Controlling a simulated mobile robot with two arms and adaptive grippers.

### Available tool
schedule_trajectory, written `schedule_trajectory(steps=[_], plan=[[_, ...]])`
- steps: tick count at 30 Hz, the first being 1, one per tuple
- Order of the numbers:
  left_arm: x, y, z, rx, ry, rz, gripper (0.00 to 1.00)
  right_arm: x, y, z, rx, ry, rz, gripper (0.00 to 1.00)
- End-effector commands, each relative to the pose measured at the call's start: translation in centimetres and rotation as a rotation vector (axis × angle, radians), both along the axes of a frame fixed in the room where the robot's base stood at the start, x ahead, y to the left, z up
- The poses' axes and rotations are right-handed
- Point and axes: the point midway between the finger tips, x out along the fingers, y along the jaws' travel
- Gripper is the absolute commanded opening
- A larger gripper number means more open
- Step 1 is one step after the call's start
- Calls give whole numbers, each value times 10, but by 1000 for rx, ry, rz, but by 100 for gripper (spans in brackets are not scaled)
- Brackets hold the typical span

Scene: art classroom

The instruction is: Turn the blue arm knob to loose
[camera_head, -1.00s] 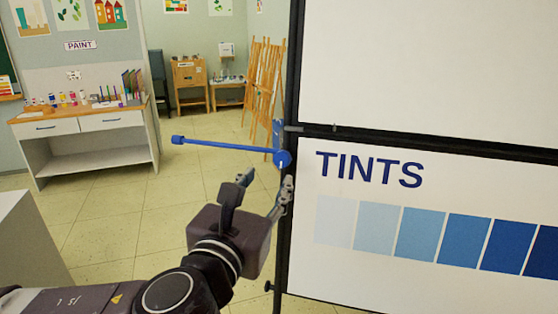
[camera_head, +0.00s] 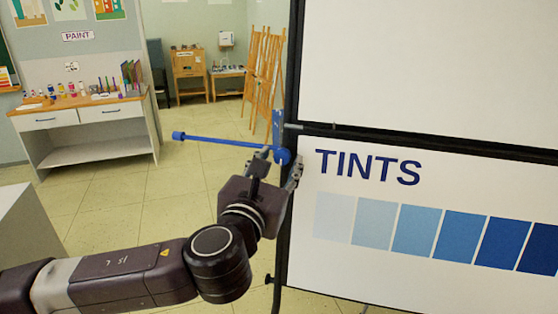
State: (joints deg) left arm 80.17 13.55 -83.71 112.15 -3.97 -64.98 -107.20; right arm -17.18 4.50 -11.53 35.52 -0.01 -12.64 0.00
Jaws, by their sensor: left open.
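The blue arm knob (camera_head: 283,156) sits at the left edge of the dark board frame. A thin blue arm (camera_head: 222,141) runs left from it, nearly level, to a small blue end piece (camera_head: 178,136). My left gripper (camera_head: 279,163) is open, with one finger on each side of the knob in the picture. I cannot tell whether either finger touches it. The near finger hides part of the arm close to the knob. My right gripper is not in view.
The board (camera_head: 430,190) with the TINTS chart fills the right side, close to my left gripper. Wooden easels (camera_head: 262,75) stand behind. A white paint table (camera_head: 88,139) is at the left, with a pale block (camera_head: 28,230) in front. The floor between is clear.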

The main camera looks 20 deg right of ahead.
Motion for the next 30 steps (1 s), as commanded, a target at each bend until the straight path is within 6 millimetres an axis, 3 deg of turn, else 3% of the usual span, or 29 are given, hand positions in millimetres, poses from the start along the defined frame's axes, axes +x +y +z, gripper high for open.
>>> schedule_trajectory(steps=[2, 12, 22, 30], plan=[[0, 0, 0, 0, 0, 0, 38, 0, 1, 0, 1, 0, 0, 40], [0, 0, 0, -1, 1, 0, 1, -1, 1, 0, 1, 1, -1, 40], [0, 0, 0, -38, 23, 7, 0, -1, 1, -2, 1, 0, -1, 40], [-1, -1, -1, -176, 113, 39, 0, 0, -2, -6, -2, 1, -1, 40]])
